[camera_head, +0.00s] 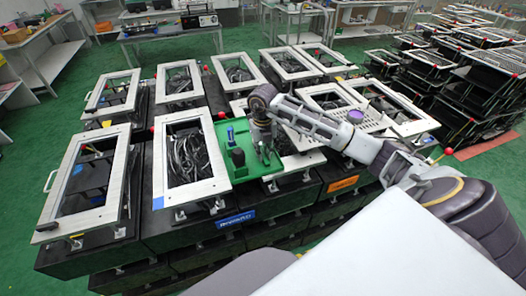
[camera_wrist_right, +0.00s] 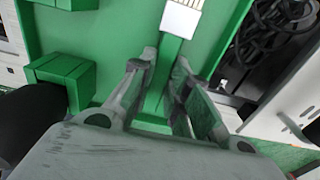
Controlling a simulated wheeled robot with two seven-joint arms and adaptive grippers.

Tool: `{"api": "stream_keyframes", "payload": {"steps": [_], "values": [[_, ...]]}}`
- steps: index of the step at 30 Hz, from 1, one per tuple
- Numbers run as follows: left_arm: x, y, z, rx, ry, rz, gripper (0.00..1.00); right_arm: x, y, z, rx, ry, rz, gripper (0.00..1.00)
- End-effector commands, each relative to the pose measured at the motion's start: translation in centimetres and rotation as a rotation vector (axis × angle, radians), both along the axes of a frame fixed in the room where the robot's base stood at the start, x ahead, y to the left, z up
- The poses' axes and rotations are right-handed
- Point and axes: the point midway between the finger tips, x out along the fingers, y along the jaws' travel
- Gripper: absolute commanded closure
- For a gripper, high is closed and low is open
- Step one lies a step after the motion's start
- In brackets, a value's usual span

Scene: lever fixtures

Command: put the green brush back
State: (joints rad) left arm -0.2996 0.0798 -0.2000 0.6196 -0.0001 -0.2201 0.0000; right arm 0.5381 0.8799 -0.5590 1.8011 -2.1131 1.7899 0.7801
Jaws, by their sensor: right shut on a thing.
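The green brush (camera_wrist_right: 167,70) shows in the right wrist view, with a green handle and a pale head at the top of the picture. My right gripper (camera_wrist_right: 165,85) is shut on its handle, one finger on each side. In the head view my right gripper (camera_head: 266,158) is over the right part of the green tray (camera_head: 252,172). The brush is too small to make out clearly there. I cannot tell whether it touches the tray. My left gripper is not in view.
A blue item (camera_head: 230,136) and a dark upright item (camera_head: 238,158) stand in the tray's left part. A green block (camera_wrist_right: 62,76) is left of the fingers in the wrist view. White-framed fixtures (camera_head: 190,150) with dark cables surround the tray.

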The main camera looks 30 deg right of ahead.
Motion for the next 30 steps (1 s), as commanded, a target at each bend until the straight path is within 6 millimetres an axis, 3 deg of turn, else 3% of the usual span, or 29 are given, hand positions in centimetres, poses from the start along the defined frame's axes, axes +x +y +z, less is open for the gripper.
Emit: {"api": "stream_keyframes", "payload": {"steps": [6,7,12,30], "values": [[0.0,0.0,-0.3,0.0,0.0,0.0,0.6,0.0,0.0,-0.3,0.0,0.0,0.0,0.99],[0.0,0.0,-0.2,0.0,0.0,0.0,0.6,0.0,0.0,-0.3,0.0,0.0,0.0,0.8],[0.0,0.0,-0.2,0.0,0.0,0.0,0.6,0.0,0.0,-0.2,0.0,0.0,0.0,0.61],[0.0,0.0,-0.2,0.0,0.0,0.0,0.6,0.1,0.0,0.8,0.0,-0.001,0.0,0.61]]}}
